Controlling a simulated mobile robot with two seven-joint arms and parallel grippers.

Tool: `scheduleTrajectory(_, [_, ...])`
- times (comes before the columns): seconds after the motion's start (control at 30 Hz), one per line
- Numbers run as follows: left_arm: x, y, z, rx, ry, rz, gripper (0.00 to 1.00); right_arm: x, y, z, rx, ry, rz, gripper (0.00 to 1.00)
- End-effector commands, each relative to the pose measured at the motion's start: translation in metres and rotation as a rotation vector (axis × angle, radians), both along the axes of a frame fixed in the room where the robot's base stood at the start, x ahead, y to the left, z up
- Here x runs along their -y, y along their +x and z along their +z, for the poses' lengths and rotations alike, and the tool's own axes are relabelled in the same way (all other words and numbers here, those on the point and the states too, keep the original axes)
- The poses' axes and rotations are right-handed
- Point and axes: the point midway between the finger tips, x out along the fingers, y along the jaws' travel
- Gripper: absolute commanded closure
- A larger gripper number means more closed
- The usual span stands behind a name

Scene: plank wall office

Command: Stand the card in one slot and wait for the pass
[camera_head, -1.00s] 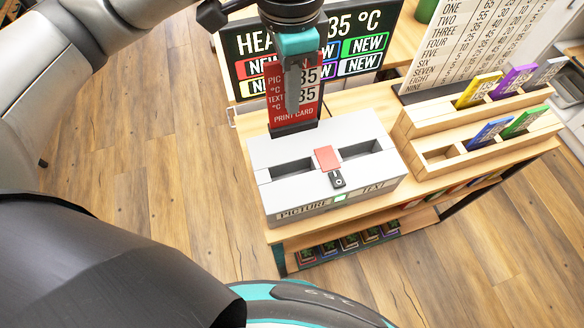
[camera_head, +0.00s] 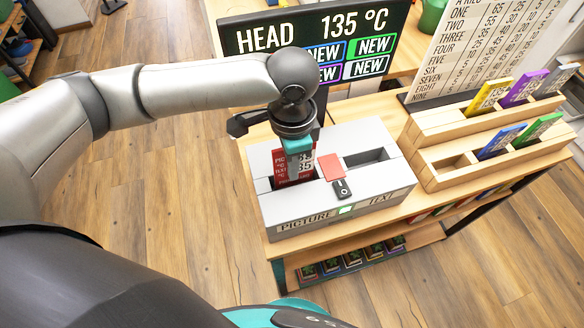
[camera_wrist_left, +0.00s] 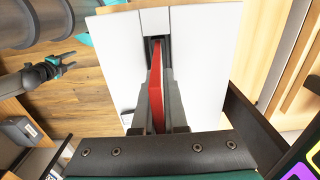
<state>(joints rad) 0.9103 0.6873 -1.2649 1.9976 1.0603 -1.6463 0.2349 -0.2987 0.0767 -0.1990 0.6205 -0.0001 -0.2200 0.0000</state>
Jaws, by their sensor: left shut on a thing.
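My left gripper (camera_head: 298,160) is shut on the red print card (camera_head: 280,166) and holds it upright at the left slot, above the word PICTURE, of the grey two-slot box (camera_head: 380,192). The card's lower edge is at the slot; how deep it sits I cannot tell. The red card also shows edge-on in the left wrist view (camera_wrist_left: 156,92), in line with the dark slot. The right slot (camera_head: 367,157), above TEXT, is empty. A small dark gripper, seemingly my right gripper (camera_wrist_left: 66,60), shows far off in the left wrist view; its jaws are unclear.
A red tab with a black switch (camera_head: 342,188) lies between the slots, and a green light (camera_head: 347,209) glows in front. The sign (camera_head: 290,36) reads HEAD 135 °C. A wooden rack (camera_head: 432,160) with several coloured cards stands close on the right.

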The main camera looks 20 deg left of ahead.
Motion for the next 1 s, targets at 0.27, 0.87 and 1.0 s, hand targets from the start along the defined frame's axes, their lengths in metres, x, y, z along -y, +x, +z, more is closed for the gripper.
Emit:
scheduleTrajectory(0.27, [0.0002, 0.0002, -0.0098, 0.001, 0.0, -0.001, 1.0, -0.0008, -0.0005, -0.0023, -0.001, 0.001, 0.001, 0.5])
scheduleTrajectory(0.87, [0.0002, 0.0, -0.0122, 0.0, 0.0, -0.001, 0.6, 0.0014, -0.0012, -0.0014, -0.002, -0.002, 0.003, 0.5])
scheduleTrajectory(1.0, [0.0001, 0.0002, -0.0117, 0.001, 0.001, -0.001, 0.6, 0.002, -0.0012, -0.0017, -0.002, -0.003, 0.003, 0.5])
